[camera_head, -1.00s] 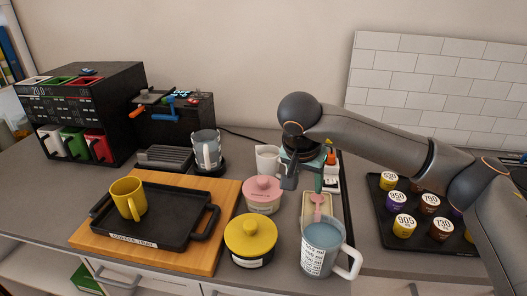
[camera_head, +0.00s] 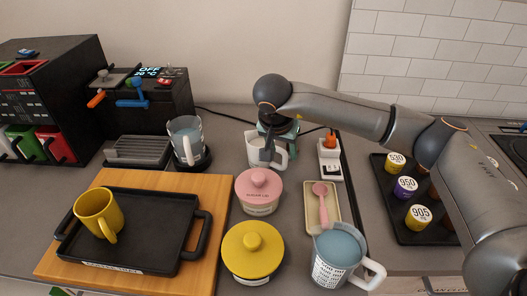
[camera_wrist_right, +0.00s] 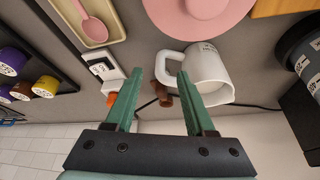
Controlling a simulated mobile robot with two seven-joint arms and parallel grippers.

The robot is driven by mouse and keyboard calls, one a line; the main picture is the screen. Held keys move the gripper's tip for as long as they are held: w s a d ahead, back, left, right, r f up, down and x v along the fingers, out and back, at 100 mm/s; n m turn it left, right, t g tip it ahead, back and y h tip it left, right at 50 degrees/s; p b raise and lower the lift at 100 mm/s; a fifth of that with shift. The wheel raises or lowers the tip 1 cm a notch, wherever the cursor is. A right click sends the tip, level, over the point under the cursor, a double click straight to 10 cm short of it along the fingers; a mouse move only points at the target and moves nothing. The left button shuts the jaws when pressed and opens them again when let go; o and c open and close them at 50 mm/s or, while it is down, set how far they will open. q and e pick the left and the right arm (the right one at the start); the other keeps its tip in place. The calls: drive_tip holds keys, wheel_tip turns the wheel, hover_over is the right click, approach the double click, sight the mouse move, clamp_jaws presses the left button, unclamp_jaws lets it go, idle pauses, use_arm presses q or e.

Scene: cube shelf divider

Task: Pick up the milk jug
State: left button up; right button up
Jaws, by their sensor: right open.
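The white milk jug (camera_head: 253,149) stands on the grey counter behind the pink-lidded jar. It shows from above in the right wrist view (camera_wrist_right: 207,69), with its handle (camera_wrist_right: 165,66) turned toward my fingers. My right gripper (camera_head: 266,150) overlaps the jug's right side in the head view and hides part of it. In the wrist view the green fingers of this gripper (camera_wrist_right: 156,82) are spread apart. One fingertip lies close to the handle and jug body; I cannot tell whether it touches. My left gripper is out of view.
The pink-lidded jar (camera_head: 259,190) stands just in front of the jug, with the yellow-lidded jar (camera_head: 252,252) nearer. A power strip (camera_head: 331,160) with an orange plug lies right of the jug. A glass carafe (camera_head: 186,140) stands to the left.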

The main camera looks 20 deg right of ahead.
sight(284, 160)
drive_tip(key=x, duration=0.6)
drive_tip(key=shift+w+f+p, duration=0.1)
drive_tip(key=shift+f+p, duration=0.15)
drive_tip(key=shift+p, duration=0.1)
clamp_jaws()
drive_tip(key=shift+r, duration=0.1)
idle(1.0)
